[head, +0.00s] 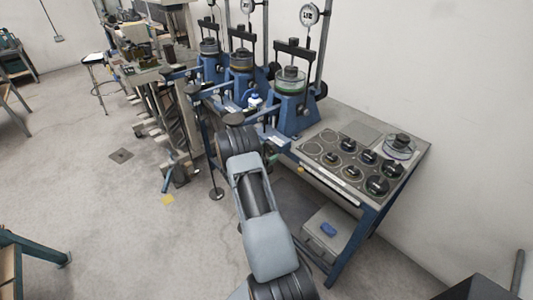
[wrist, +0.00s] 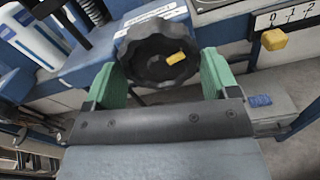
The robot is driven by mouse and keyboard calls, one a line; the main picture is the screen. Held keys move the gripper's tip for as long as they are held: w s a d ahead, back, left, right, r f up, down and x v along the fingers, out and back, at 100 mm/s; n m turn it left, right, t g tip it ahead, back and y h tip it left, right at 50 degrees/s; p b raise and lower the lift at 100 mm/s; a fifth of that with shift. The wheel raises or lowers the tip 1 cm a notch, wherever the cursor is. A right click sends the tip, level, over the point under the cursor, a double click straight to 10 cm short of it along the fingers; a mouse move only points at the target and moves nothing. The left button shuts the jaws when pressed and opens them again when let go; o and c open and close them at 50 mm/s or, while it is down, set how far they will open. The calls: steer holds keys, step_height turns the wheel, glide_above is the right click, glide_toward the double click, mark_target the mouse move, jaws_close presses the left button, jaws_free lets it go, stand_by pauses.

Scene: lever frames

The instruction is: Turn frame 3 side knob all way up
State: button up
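A black scalloped side knob (wrist: 155,62) with a yellow mark on its face shows in the wrist view, on the blue body of a lever frame. My gripper (wrist: 162,80) has its two green fingers spread, one on each side of the knob, with narrow gaps visible. I cannot tell whether either finger touches it. In the head view three blue lever frames stand in a row; my arm reaches to the nearest one (head: 292,112), and the knob is hidden there. A white label above the knob is unreadable, so I cannot confirm the frame number.
A yellow pointer (wrist: 274,39) sits by a numbered scale, right of the knob. A blue-and-white bottle (head: 254,99) stands left of the nearest frame. Several black weights (head: 349,145) lie on the bench at right. A grey box (head: 327,232) stands below. Floor at left is open.

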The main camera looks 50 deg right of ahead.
steer(key=c, duration=0.5)
steer(key=shift+f+m+b, duration=0.2)
steer(key=shift+m+b, duration=0.1)
steer(key=shift+b, duration=0.75)
steer(key=shift+c, duration=0.2)
steer(key=shift+r, duration=0.2)
steer(key=o, duration=0.9)
steer(key=shift+o, duration=0.2)
steer(key=shift+a, duration=0.1)
steer(key=w+a+b, duration=0.1)
steer(key=a, duration=1.2)
steer(key=shift+a+b, duration=0.3)
steer(key=shift+b, duration=0.1)
